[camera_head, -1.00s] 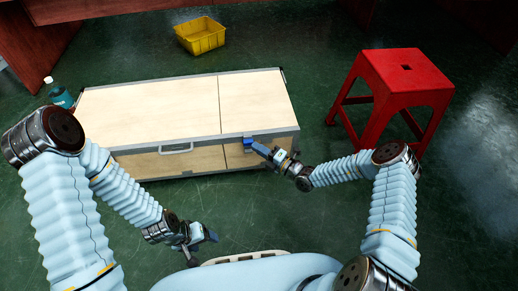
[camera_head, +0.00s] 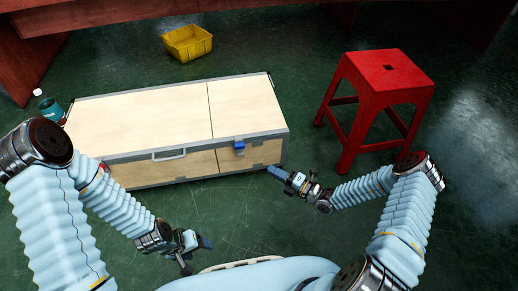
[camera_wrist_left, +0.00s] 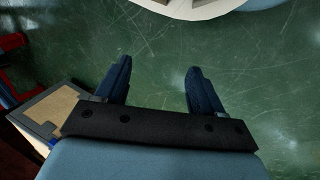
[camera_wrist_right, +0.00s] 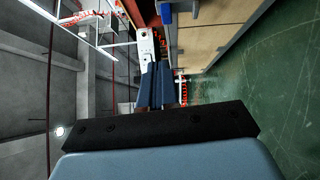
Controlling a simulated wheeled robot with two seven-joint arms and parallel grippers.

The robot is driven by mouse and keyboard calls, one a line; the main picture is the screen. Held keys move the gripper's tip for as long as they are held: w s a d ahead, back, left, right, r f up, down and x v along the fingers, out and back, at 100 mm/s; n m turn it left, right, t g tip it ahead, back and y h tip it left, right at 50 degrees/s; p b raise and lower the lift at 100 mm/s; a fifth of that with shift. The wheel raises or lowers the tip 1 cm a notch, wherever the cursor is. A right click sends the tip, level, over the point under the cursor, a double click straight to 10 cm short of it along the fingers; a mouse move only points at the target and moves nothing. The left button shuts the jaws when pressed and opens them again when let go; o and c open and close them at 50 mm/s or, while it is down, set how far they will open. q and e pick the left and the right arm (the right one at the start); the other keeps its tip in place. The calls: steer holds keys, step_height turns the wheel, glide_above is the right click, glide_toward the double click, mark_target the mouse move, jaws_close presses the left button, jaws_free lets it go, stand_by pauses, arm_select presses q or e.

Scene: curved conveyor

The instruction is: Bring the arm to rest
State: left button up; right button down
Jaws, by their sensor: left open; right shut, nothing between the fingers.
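My right gripper (camera_head: 277,173) is shut and empty, just off the front right corner of a wooden case, not touching it. Its two blue fingers lie together in the right wrist view (camera_wrist_right: 156,84). My left gripper (camera_head: 192,254) hangs low over the floor in front of my base. Its blue fingers stand apart with nothing between them in the left wrist view (camera_wrist_left: 158,86).
The pale wooden case (camera_head: 150,115) has a metal frame, a front handle (camera_head: 169,154) and a blue latch (camera_head: 239,146). A red stool (camera_head: 380,85) stands right, a yellow bin (camera_head: 187,43) behind, a teal bottle (camera_head: 50,107) left. Green floor between is clear.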

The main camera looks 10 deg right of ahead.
steer(key=s+a+n+g+p, duration=0.3)
steer(key=s+a+n+g, duration=0.7)
steer(key=s+n+g, duration=0.45)
steer(key=s+d+n+g+h+p, duration=0.1)
steer(key=s+d+n+h+p, duration=0.15)
steer(key=s+n+h, duration=0.95)
steer(key=w+d+r+n+t+y, duration=0.1)
steer(key=w+n, duration=0.1)
steer(key=n, duration=0.6)
steer(key=w+d+r+n+t+y+p, duration=0.1)
steer(key=w+r+n+t, duration=0.1)
steer(key=n, duration=0.5)
steer(key=shift+w+d+n, duration=0.25)
steer(key=shift+w+n, duration=0.1)
steer(key=shift+w, duration=0.05)
